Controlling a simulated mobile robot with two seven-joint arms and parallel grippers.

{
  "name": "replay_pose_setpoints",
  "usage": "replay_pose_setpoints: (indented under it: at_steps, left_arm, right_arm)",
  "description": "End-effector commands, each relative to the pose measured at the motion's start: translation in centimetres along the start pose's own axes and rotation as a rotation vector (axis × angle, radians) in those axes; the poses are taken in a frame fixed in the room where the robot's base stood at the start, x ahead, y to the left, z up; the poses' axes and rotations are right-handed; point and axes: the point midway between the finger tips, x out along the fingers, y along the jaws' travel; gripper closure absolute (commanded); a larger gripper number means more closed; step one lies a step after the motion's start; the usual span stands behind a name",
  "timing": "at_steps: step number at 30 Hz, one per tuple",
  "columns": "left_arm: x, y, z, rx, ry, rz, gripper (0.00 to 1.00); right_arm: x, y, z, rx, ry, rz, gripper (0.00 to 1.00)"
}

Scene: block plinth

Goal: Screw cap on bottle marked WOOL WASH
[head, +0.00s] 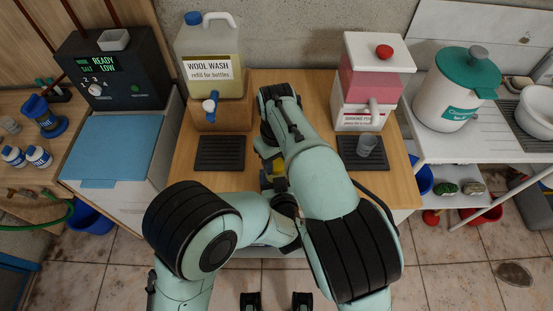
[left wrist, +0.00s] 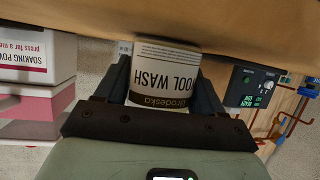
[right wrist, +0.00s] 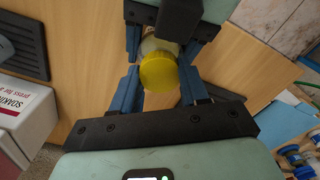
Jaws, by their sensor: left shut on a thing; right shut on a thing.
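The bottle (left wrist: 163,72) marked WOOL WASH, white with a dark band, appears upside down in the left wrist view. My left gripper (left wrist: 160,90) is shut on its body, one finger on each side. A round yellow cap (right wrist: 158,72) sits between the fingers of my right gripper (head: 274,181), which is shut on it. In the right wrist view the cap lies in front of a pale part of the bottle (right wrist: 152,45). I cannot tell how far it is seated. In the head view my arms hide most of the bottle.
A WOOL WASH refill container (head: 208,62) with a blue tap stands at the back of the wooden table (head: 185,181). Two dark mats (head: 221,153) lie on the table.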

Motion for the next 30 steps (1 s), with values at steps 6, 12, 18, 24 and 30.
replay_pose_setpoints:
  at_steps: [6,12,18,24,30]
  left_arm:
    - [0.00,0.01,-0.02,0.000,0.000,0.000,1.00]
    - [0.00,0.01,-0.01,0.000,0.000,0.000,1.00]
    - [0.00,0.01,-0.01,0.000,0.000,0.000,1.00]
    - [-0.01,0.01,-0.01,0.000,0.000,0.000,1.00]
    - [0.00,0.01,-0.01,0.000,0.000,0.000,1.00]
  right_arm:
    - [0.08,0.00,-0.01,0.477,0.001,0.000,0.92]
    - [0.18,0.00,-0.02,0.919,0.000,0.000,0.92]
    - [0.22,-0.01,-0.02,1.115,0.000,0.000,0.92]
    - [0.21,0.00,-0.02,1.113,0.000,0.000,0.26]
    - [0.21,0.00,-0.02,1.112,0.000,0.000,0.26]
